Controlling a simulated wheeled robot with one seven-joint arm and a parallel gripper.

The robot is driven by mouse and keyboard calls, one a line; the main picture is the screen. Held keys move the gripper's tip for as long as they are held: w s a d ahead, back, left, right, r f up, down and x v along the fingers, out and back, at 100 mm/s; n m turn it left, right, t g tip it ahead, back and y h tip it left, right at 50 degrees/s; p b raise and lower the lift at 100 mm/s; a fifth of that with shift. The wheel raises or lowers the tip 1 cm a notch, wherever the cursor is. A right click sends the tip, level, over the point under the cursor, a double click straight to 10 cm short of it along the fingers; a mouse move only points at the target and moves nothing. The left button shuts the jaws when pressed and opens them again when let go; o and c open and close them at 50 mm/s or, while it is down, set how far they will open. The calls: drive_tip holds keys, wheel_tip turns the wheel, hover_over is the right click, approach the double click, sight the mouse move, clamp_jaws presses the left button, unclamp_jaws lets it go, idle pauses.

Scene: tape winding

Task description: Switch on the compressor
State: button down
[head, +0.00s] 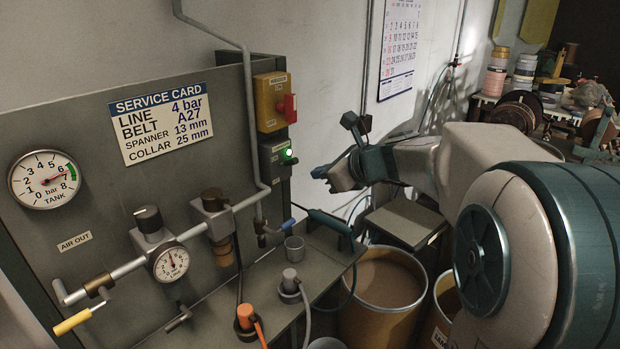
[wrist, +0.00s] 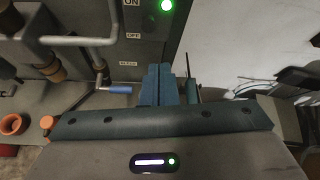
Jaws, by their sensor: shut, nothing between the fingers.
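The grey switch box (head: 275,158) is mounted at the right edge of the panel, with a lit green lamp (head: 288,152) on its face. In the wrist view, ON and OFF labels show on the box (wrist: 148,22), and the green lamp (wrist: 166,5) glows at the top edge. Above this box is a yellow box (head: 268,103) with a red handle (head: 289,107). My gripper (head: 316,173) is shut and empty, just right of the grey box and apart from it. In the wrist view, its closed fingers (wrist: 165,72) point toward the panel below the OFF label.
The tank gauge (head: 43,179) has its needle near the green band. A line gauge (head: 171,262), pipes and a yellow-handled valve (head: 72,322) are on the left. A cup (head: 294,248) and hose fittings stand on the ledge. Brown drums (head: 383,285) stand below my arm.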

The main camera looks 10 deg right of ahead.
drive_tip(key=s+d+r, duration=0.2)
drive_tip(key=s+r, duration=0.1)
drive_tip(key=r, duration=0.1)
drive_tip(key=shift+s+r, duration=0.25)
drive_tip(key=shift+r, duration=0.05)
drive_tip(key=s+f+n+g+h, duration=0.3)
drive_tip(key=s+f+n, duration=0.5)
drive_tip(key=s+n, duration=0.4)
drive_tip(key=s+f+n+g+h, duration=0.3)
drive_tip(key=s+f+n, duration=0.6)
drive_tip(key=s+n, duration=0.3)
drive_tip(key=shift+s+d+n+h, duration=0.35)
drive_tip(key=shift+n+h, duration=0.35)
drive_tip(key=shift+n, duration=0.4)
